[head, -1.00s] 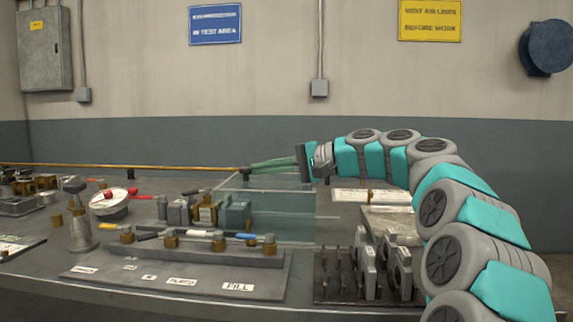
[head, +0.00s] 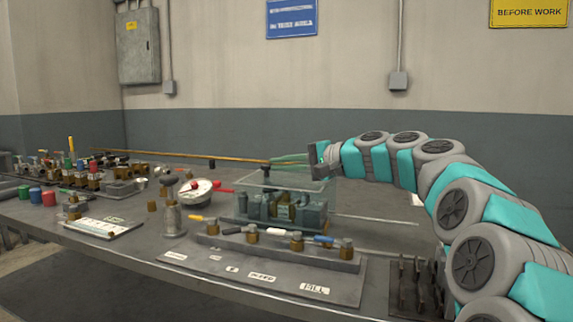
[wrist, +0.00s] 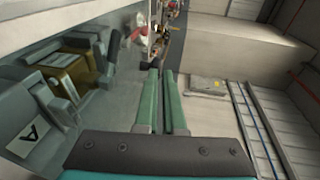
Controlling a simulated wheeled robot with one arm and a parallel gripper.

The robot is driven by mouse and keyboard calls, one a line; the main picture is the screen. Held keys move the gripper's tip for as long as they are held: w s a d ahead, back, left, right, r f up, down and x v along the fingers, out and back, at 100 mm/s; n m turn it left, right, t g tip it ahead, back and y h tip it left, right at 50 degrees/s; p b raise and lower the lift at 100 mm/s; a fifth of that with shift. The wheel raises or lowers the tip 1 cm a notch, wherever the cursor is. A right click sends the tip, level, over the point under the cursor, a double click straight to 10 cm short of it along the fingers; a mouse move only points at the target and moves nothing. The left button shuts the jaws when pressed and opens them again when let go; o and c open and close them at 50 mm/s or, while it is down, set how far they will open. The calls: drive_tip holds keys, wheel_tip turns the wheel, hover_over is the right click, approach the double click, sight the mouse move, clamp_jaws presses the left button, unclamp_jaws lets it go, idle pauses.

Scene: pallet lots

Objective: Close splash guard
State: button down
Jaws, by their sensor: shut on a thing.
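The splash guard (head: 318,186) is a clear, greenish pane on the bench in the head view. It stands around or in front of a row of grey and brass valve blocks (head: 283,210), which show through it. My gripper (head: 270,161) reaches in from the right at the guard's top edge, with its green fingers shut on a small dark piece there, seemingly the guard's handle. In the wrist view the fingers (wrist: 160,75) lie close together, with the dark piece at their tips. The pane and blocks fill the left of that view. The exact grip is partly hidden.
A brass rod (head: 180,157) runs left from near my fingertips. A gauge (head: 197,190) with red parts stands left of the guard. A labelled plate (head: 265,278) with several levers lies in front. A dark rack (head: 408,280) is at right.

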drive_tip(key=shift+a+f, duration=0.15)
drive_tip(key=shift+a, duration=0.05)
